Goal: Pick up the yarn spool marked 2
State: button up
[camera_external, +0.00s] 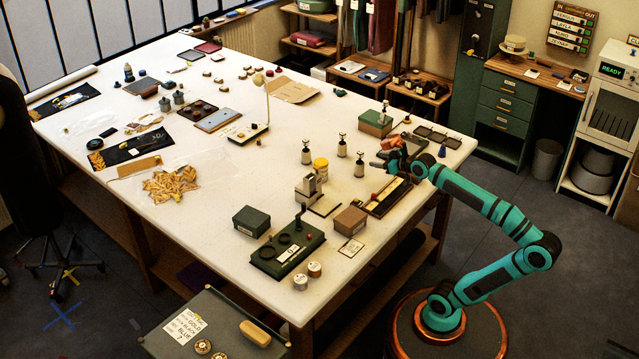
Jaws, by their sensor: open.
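No number 2 is legible at this size, so I cannot tell which object is the spool marked 2. Two small round pieces with pale tops, possibly spools, stand at the table's front edge: one nearer (300,283), one just behind it (314,269). Several small white pieces with dark tops stand mid-table, among them a left one (306,156) and a right one (359,168); what they are is unclear. My gripper (380,160) is open above the table's right side, close to the right white piece. Nothing shows between its fingers.
A dark green device (287,257), a green box (251,221) and a brown box (350,222) stand near the front. A yellow-topped jar (321,168) stands mid-table. A long dark tray (388,197) lies below my gripper. The white table (215,235) is bare at front left.

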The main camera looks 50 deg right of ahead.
jog(key=w+d+r+n+g, duration=0.1)
jog(key=w+r, duration=0.1)
jog(key=w, duration=0.4)
jog(key=w+d+r+g, duration=0.1)
jog(key=w+r+g, duration=0.15)
jog(key=w, duration=0.25)
jog(key=n+g+y, duration=0.3)
jog(key=n+g, duration=0.4)
jog(key=g, duration=0.1)
send_over(307, 140)
jog(key=s+d, duration=0.4)
jog(key=s, duration=0.1)
notch_tip(307, 140, down, 6)
jog(key=x, duration=1.1)
jog(key=shift+w+a+f, duration=0.2)
jog(key=shift+w+a, duration=0.1)
jog(key=shift+w+a+x, duration=0.15)
jog(key=shift+x, duration=1.2)
jog(key=shift+w+a+x, duration=0.2)
jog(key=shift+x, duration=1.15)
jog(key=shift+r, duration=0.2)
jog(key=shift+c, duration=0.5)
grip_shut()
